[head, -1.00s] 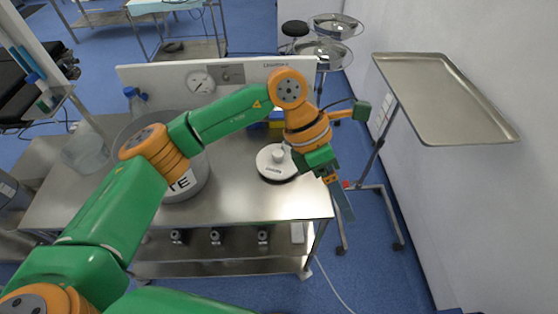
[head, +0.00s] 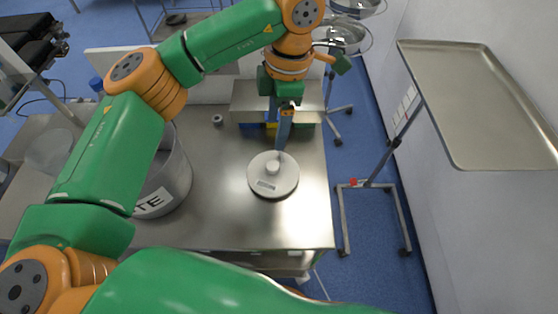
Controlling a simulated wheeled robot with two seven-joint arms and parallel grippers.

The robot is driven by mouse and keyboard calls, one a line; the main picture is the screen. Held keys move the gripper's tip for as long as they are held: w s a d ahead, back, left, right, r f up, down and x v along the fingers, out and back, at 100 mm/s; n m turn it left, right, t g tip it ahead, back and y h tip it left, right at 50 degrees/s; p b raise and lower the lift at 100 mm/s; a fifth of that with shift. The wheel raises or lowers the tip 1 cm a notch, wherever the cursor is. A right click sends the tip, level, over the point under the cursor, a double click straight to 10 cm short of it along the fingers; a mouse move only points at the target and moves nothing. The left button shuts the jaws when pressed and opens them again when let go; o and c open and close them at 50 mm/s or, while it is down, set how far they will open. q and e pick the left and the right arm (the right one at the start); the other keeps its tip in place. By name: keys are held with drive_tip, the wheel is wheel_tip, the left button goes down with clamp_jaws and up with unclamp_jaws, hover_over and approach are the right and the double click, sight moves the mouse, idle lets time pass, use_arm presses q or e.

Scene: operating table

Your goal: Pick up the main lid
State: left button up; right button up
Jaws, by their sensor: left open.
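The main lid (head: 264,185) is a round white disc with a central knob (head: 272,167) and a small label. It lies flat on the steel table, right of the large pot. My left gripper (head: 281,146) points down just behind the knob, its fingers seen edge-on. It is open and holds nothing; whether a finger touches the knob I cannot tell. A green link of mine crosses the bottom of the view, but no right gripper shows.
The steel table (head: 225,225) is bare around the lid. A large grey pot (head: 170,180) stands to the left, partly hidden by my arm. A clear container (head: 50,152) stands at far left. A tray on a stand (head: 475,95) is at right.

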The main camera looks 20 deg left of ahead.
use_arm(q)
drive_tip(key=b, duration=0.5)
hover_over(273, 165)
drive_tip(key=f, duration=0.4)
drive_tip(key=d+f, duration=0.1)
drive_tip(key=f, duration=0.1)
drive_tip(key=shift+w, duration=0.25)
drive_tip(key=shift+f+p, duration=0.3)
drive_tip(key=shift+f, duration=0.1)
drive_tip(key=f, duration=0.1)
drive_tip(key=f+p, duration=0.1)
drive_tip(key=f, duration=0.1)
drive_tip(key=a+f+p, duration=0.1)
drive_tip(key=f, duration=0.1)
drive_tip(key=shift+s+f, duration=0.2)
drive_tip(key=shift+s, duration=0.05)
drive_tip(key=shift+f, duration=0.3)
clamp_jaws()
use_arm(e)
wheel_tip(273, 165, down, 4)
drive_tip(key=shift+r, duration=0.2)
